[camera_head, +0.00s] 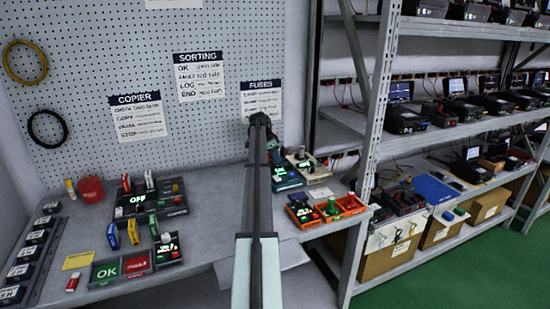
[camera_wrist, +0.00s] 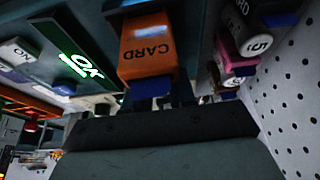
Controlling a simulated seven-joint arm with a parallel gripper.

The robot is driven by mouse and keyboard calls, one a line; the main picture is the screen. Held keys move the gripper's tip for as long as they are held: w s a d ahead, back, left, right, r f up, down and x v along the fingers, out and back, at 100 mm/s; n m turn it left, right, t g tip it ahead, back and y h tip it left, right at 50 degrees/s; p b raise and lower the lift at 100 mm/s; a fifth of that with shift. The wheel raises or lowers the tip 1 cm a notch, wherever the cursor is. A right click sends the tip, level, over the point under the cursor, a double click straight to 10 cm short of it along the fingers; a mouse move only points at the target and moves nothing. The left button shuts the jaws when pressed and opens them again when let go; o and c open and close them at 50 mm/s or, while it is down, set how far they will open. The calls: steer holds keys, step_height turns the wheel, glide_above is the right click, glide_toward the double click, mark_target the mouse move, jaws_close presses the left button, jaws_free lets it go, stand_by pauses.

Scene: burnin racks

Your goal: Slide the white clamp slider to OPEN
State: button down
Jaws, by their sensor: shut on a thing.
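My gripper (camera_wrist: 160,100) shows in the wrist view, its dark fingers either side of the blue lower end of an orange block marked CARD (camera_wrist: 148,47). It appears shut on that block; the exact contact is in shadow. A white piece with dark lettering (camera_wrist: 18,50) is at the left of the wrist view, apart from the fingers. I cannot tell whether it is the clamp slider. In the head view my arm hides the fingertips and part of the bench behind it. No OPEN mark is readable.
A lit green OK display (camera_wrist: 82,66) is left of the orange block. A pink-and-dark piece (camera_wrist: 236,62) is to its right, near the pegboard (camera_wrist: 290,90). In the head view, orange trays (camera_head: 350,206) sit right of my arm, and a green-and-red panel (camera_head: 120,267) lies left.

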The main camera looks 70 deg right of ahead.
mark_target(283, 162)
steer(key=shift+s+d, duration=1.4)
steer(key=shift+s, duration=0.05)
steer(key=c, duration=1)
jaws_free()
steer(key=v, duration=1.4)
steer(key=shift+w+f, duration=0.1)
